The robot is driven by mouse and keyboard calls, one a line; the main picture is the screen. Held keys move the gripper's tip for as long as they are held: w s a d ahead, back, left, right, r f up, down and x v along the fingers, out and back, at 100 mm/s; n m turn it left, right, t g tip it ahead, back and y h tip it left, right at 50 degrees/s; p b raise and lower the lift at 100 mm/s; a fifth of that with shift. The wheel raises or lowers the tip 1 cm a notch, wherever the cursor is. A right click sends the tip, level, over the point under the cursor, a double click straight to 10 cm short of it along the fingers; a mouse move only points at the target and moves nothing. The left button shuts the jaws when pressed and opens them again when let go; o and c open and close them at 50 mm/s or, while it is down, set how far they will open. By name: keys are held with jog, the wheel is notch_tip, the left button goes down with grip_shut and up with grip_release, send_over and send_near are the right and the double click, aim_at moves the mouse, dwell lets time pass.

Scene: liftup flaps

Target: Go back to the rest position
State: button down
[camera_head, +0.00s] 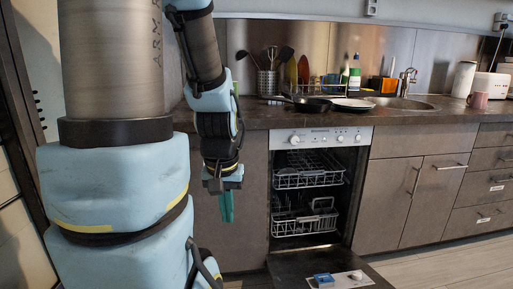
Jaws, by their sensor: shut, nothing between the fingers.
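My gripper (226,205) hangs pointing down at the end of my arm, left of the dishwasher. Its teal fingers are together and hold nothing. It is in front of the grey cabinet panel, apart from the dishwasher. The dishwasher (316,138) stands open, with its door (327,268) lowered toward the floor. Two wire racks show inside, the upper rack (308,170) and the lower rack (304,222). My large blue and grey arm links cover the left part of the view.
The lowered door juts into the floor space. Free floor (440,268) shows at right.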

notch_tip(320, 180, up, 18)
jog(key=p, duration=1.7)
jog(key=shift+r, duration=0.25)
